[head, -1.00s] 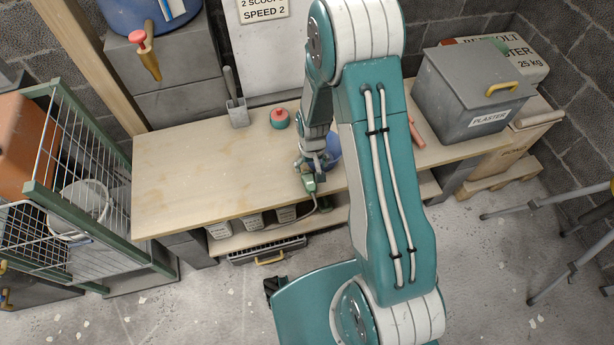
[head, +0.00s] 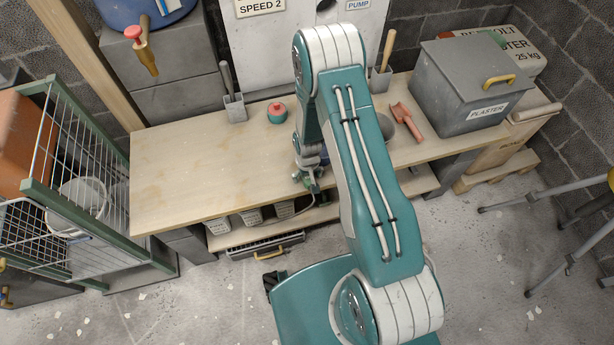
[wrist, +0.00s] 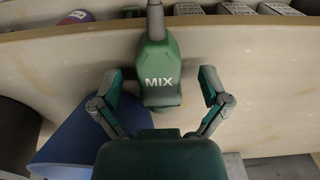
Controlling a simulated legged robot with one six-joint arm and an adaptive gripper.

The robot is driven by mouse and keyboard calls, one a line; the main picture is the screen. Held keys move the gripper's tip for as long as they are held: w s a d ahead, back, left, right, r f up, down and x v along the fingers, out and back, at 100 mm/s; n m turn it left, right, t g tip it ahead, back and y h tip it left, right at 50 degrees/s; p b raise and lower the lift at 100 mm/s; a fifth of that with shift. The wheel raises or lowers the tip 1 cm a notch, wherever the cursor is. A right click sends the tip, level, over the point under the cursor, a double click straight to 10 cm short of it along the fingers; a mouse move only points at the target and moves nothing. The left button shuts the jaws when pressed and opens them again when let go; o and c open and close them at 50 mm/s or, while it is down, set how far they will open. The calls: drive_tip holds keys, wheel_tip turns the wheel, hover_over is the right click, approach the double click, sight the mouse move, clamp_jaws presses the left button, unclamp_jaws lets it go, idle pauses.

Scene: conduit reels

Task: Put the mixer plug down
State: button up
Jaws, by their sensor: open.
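The plug is small and partly hidden there. Whether the plug rests fully on the bench top is hard to tell.
A blue object (wrist: 75,140) is close by my left finger. A red-and-teal round item (head: 277,113), a grey holder (head: 235,108) and a red scoop (head: 407,120) are on the bench. A grey plaster bin (head: 470,90) is at the right. The bench's left part is clear.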

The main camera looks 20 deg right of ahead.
drive_tip(key=c, duration=1.3)
drive_tip(key=shift+o, duration=0.2)
